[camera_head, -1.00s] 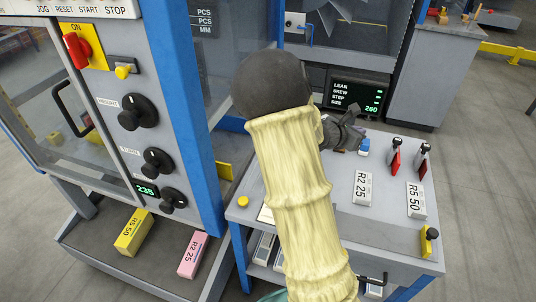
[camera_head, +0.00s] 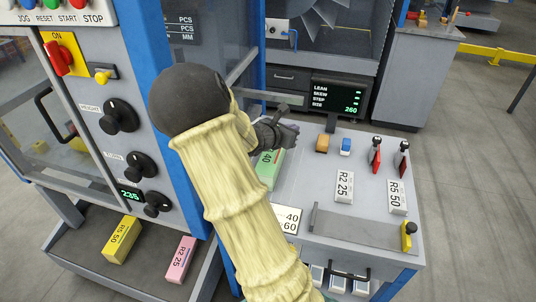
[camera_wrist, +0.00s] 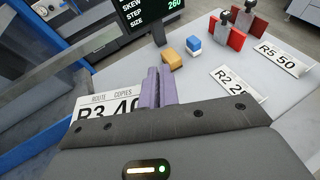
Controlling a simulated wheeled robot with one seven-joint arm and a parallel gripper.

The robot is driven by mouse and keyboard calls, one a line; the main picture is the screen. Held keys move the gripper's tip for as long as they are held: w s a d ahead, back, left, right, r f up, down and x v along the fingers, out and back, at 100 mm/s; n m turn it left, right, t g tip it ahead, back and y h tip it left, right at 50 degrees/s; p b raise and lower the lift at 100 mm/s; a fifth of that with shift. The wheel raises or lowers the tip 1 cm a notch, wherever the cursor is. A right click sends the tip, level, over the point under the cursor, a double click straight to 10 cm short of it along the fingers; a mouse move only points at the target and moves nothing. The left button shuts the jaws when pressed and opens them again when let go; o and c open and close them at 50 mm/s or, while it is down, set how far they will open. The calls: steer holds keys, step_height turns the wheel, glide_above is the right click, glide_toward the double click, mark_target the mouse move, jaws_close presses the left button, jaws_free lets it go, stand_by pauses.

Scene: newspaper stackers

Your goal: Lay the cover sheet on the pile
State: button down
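My gripper (camera_head: 284,133) is over the left part of the grey bench top. Its purple-grey fingers (camera_wrist: 159,87) stand side by side in the wrist view, with nothing visible between them. A white printed card (camera_head: 287,218) lies on the bench below my forearm, partly covered by it. In the wrist view this card (camera_wrist: 94,103) reads "ROUTE COPIES" and "R3 40", and my gripper body hides its lower part. A green block (camera_head: 269,168) marked 40 lies just below my gripper. I cannot make out a cover sheet or a pile for certain.
A display (camera_head: 340,96) stands behind. A grey bar (camera_head: 350,226) crosses the front. A blue-framed machine is left.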

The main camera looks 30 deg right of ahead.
mark_target(271, 161)
steer(key=shift+f, duration=0.1)
step_height(271, 161, down, 6)
steer(key=b, duration=0.1)
stand_by(0.3)
steer(key=shift+f, duration=0.1)
step_height(271, 161, down, 4)
steer(key=shift+r+b, duration=0.2)
steer(key=shift+b, duration=0.35)
steer(key=c, duration=2.1)
jaws_free()
steer(key=shift+f, duration=0.2)
steer(key=o, duration=0.5)
steer(key=shift+c, duration=0.2)
